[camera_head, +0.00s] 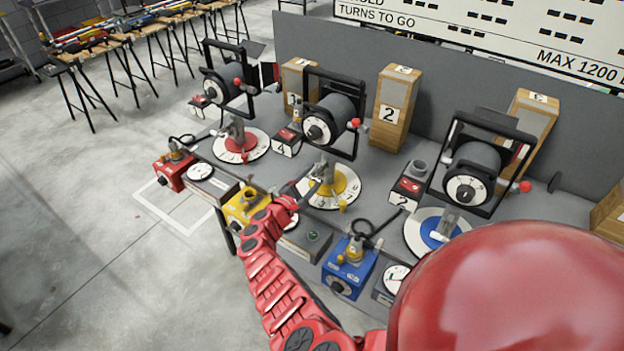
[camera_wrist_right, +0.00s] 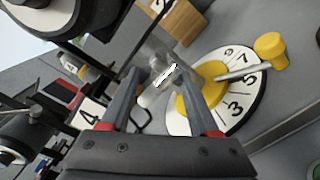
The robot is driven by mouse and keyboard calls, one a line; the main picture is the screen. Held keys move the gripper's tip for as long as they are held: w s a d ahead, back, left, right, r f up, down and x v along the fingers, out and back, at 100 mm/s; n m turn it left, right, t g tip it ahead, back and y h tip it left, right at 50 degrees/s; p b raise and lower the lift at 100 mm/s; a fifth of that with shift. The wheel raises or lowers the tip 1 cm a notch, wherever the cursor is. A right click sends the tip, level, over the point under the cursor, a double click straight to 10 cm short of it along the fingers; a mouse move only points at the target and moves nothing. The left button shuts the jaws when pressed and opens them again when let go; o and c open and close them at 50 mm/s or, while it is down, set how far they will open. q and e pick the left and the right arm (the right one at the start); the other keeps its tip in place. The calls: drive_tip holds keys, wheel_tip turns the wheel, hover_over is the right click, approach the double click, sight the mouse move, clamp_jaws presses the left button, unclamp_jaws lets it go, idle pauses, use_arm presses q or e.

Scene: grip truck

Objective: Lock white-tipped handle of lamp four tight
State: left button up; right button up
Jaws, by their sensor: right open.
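Lamp four (camera_head: 333,115) is the middle black lamp in a square frame, above the box with the "4" label (camera_head: 281,150). A red-tipped handle (camera_head: 355,123) shows on its right side. Its white-tipped handle is too small to tell surely in the head view; a pale knob (camera_wrist_right: 72,62) shows by the lamp in the right wrist view. My right gripper (camera_head: 312,184) is open over the yellow dial (camera_head: 347,187), in front of and below the lamp. In the wrist view a grey metal post (camera_wrist_right: 160,72) shows between or behind its fingers (camera_wrist_right: 157,80); contact cannot be told.
Similar lamps stand at left (camera_head: 229,82) and right (camera_head: 474,172). Wooden block 2 (camera_head: 395,105) is behind lamp four. A red dial (camera_head: 241,146) and blue dial (camera_head: 432,234) flank the yellow one. Yellow (camera_head: 246,207) and blue boxes (camera_head: 348,268) line the front edge.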

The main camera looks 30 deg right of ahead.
drive_tip(key=shift+c, duration=0.2)
clamp_jaws()
drive_tip(key=shift+n, duration=1)
drive_tip(key=shift+o, duration=0.2)
unclamp_jaws()
